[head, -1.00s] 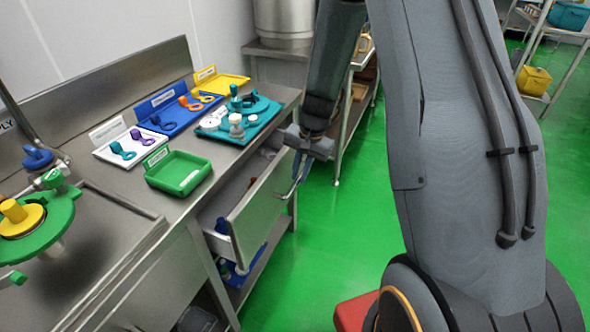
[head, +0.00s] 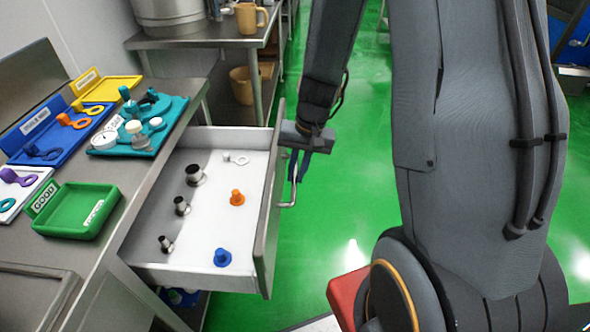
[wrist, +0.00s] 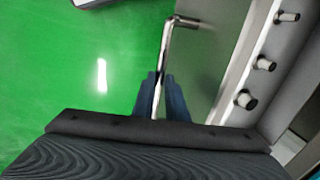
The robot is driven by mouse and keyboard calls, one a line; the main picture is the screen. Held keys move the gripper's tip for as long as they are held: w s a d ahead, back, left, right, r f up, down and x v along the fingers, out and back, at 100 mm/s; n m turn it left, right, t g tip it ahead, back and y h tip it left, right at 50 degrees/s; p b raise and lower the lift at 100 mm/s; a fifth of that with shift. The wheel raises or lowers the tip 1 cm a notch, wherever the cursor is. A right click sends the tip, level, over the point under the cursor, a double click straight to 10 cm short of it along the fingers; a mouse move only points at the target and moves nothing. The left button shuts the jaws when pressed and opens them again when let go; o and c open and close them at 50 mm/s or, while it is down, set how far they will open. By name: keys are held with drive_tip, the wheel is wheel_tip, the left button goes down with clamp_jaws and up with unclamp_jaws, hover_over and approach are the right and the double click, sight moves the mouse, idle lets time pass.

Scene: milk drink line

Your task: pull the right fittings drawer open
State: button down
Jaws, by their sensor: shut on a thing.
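The right fittings drawer (head: 205,225) stands well out from under the steel counter in the head view. Its white inside holds several dark metal fittings, an orange fitting (head: 237,197), a blue fitting (head: 222,258) and a pale ring-shaped piece (head: 236,159). My gripper (head: 299,168) is at the outer side of the drawer front (head: 270,215). In the wrist view its blue fingers (wrist: 160,98) are shut on the bar handle (wrist: 164,58), one on each side of it. The handle's lower end is hidden behind my gripper in that view.
On the counter above stand a green tray (head: 112,214), a teal tray (head: 163,139) with fittings, a blue tray (head: 65,145) and a yellow tray (head: 122,90). A steel table (head: 205,41) stands beyond the drawer. Green floor (head: 325,225) is clear right of the drawer front.

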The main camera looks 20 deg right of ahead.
drive_tip(key=shift+s+d, duration=0.1)
drive_tip(key=c, duration=1.8)
unclamp_jaws()
drive_tip(key=shift+o, duration=0.2)
drive_tip(key=shift+r, duration=0.1)
wheel_tip(320, 180, up, 8)
drive_tip(key=d, duration=0.1)
drive_tip(key=shift+s+d+f+p, duration=0.2)
drive_tip(key=shift+s+f+p, duration=0.05)
drive_tip(key=shift+p, duration=0.05)
drive_tip(key=s+a+r+n+h, duration=0.1)
drive_tip(key=s+r+n, duration=0.1)
drive_tip(key=s, duration=0.4)
drive_tip(key=s+a+r+n+h+p, duration=0.1)
drive_tip(key=s+r+n, duration=0.1)
drive_tip(key=s, duration=0.5)
drive_tip(key=shift+a+r+n+g, duration=0.3)
drive_tip(key=shift+a+r+g, duration=0.1)
drive_tip(key=shift+r, duration=0.3)
